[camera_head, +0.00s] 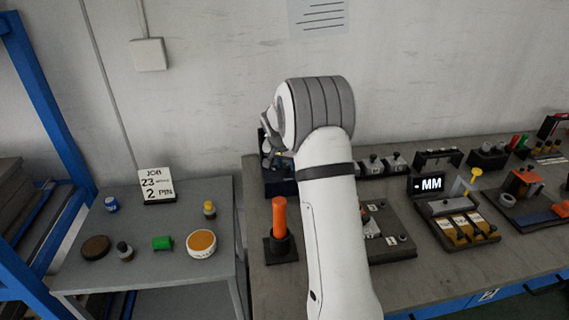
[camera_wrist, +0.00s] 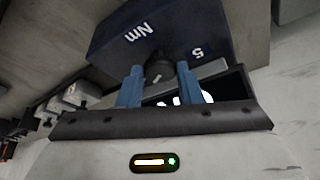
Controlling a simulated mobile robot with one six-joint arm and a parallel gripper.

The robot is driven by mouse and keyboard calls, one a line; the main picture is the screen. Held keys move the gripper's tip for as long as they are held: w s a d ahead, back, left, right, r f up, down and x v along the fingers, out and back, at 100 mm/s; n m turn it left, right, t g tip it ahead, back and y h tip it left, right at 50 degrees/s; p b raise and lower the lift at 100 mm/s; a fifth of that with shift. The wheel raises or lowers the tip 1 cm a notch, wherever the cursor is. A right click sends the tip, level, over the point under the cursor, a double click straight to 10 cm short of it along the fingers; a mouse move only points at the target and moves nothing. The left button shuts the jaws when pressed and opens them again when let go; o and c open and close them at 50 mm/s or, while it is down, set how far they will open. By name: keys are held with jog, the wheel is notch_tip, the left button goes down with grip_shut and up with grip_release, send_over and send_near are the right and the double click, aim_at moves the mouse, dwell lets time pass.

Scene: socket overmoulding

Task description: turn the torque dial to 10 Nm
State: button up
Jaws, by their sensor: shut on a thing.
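The torque dial (camera_wrist: 160,66) is a black knob on a dark blue box (camera_wrist: 110,40), seen in the wrist view. The box face bears the white marks "Nm" and "5". My gripper (camera_wrist: 160,74) has its two blue fingers on either side of the knob, shut on it. A small light mark shows on the knob. A dark display (camera_wrist: 232,82) with white characters lies behind the fingers; its reading is mostly hidden. In the head view the box (camera_head: 279,186) shows at the bench's back left, and my arm hides the dial.
An orange-handled tool (camera_head: 280,218) stands in a black holder close left of my arm. Several fixtures, including a grey one (camera_head: 396,240), line the bench to the right. A side table (camera_head: 115,275) at the left holds small pots and a job card (camera_head: 157,185).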

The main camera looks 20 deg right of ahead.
jog(key=shift+n, duration=0.3)
jog(key=n+y, duration=0.1)
jog(key=n, duration=0.1)
jog(key=shift+d+n+t, duration=0.15)
jog(key=shift+n+t, duration=0.25)
jog(key=n+y, duration=0.1)
jog(key=n, duration=0.1)
jog(key=shift+d+n, duration=0.1)
jog(key=shift+n, duration=0.2)
jog(key=n+y+b, duration=0.1)
jog(key=n+b, duration=0.2)
jog(key=shift+d+f, duration=0.1)
jog(key=shift+d, duration=0.05)
jog(key=shift+n+y+b, duration=0.6)
jog(key=shift+n+b, duration=0.2)
jog(key=shift+n, duration=0.4)
jog(key=shift+r, duration=0.2)
jog(key=o, duration=1)
jog(key=shift+f, duration=0.1)
jog(key=shift+c, duration=0.2)
